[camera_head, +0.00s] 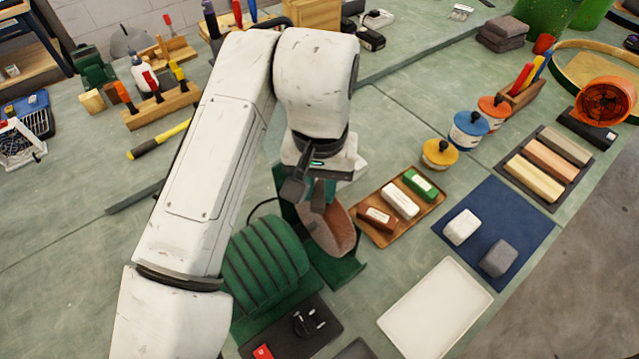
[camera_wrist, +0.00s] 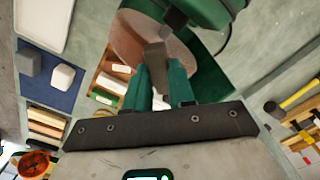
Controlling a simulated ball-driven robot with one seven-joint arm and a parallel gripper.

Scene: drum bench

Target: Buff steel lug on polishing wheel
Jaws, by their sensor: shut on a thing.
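The polishing wheel (camera_head: 336,232) is a brown disc on a green bench motor (camera_head: 265,262); the wheel also shows in the wrist view (camera_wrist: 130,36). My gripper (camera_head: 318,190) is above the wheel, pointing down. In the wrist view its green fingers (camera_wrist: 161,84) are shut on the grey steel lug (camera_wrist: 154,56). The lug points toward the wheel and overlaps it in that view; I cannot tell whether they touch. My fingers hide part of the lug.
A wooden tray with brown, white and green bars (camera_head: 398,201) lies right of the wheel. Beyond are a blue mat (camera_head: 492,258) with two blocks and an empty white tray (camera_head: 436,310). A dark switch pad (camera_head: 303,328) lies in front of the motor.

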